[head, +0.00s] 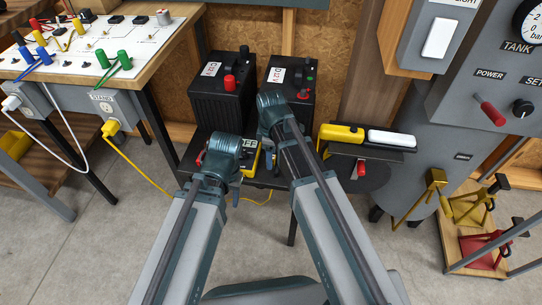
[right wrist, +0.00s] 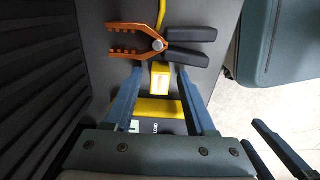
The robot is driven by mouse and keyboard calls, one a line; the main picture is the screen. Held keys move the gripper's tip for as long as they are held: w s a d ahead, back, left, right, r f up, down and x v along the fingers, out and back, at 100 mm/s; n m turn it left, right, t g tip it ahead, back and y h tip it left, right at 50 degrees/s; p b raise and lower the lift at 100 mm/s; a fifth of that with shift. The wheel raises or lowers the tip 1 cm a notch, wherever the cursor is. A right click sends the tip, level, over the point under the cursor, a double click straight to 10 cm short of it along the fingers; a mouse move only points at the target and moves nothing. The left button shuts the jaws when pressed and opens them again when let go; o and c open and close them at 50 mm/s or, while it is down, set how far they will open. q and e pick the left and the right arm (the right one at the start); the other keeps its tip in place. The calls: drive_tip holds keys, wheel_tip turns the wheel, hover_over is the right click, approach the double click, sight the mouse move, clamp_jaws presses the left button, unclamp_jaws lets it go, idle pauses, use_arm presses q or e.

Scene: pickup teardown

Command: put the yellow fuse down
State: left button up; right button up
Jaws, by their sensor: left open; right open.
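A small yellow block with a pale band (right wrist: 160,76), which looks like the yellow fuse, lies on the dark shelf (head: 268,182) in the right wrist view. My right gripper (head: 270,158) is open; in the right wrist view its two blue fingers stand on either side of the block, with gaps showing. I cannot make out the block in the head view, where my arms cover that spot. My left gripper (head: 233,192) is open over the left part of the shelf, its fingers largely hidden by its own wrist.
An orange clamp with black handles (right wrist: 157,44) lies just beyond the block. A yellow-cased device (right wrist: 158,110) sits under my right gripper. Two black boxes (head: 222,92) (head: 290,85) stand at the back of the shelf. A side shelf at right holds a yellow device (head: 341,133) and a white one (head: 391,138).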

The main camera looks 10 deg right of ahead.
wheel_tip(320, 180, up, 12)
drive_tip(key=p, duration=1.1)
drive_tip(key=shift+p, duration=0.35)
drive_tip(key=shift+o, duration=0.5)
drive_tip(key=shift+h, duration=0.7)
wheel_tip(320, 180, down, 7)
drive_tip(key=b, duration=0.7)
drive_tip(key=shift+f, duration=0.1)
wheel_tip(320, 180, down, 5)
drive_tip(key=b, duration=0.5)
drive_tip(key=shift+f+b, duration=0.15)
drive_tip(key=shift+b, duration=0.2)
clamp_jaws()
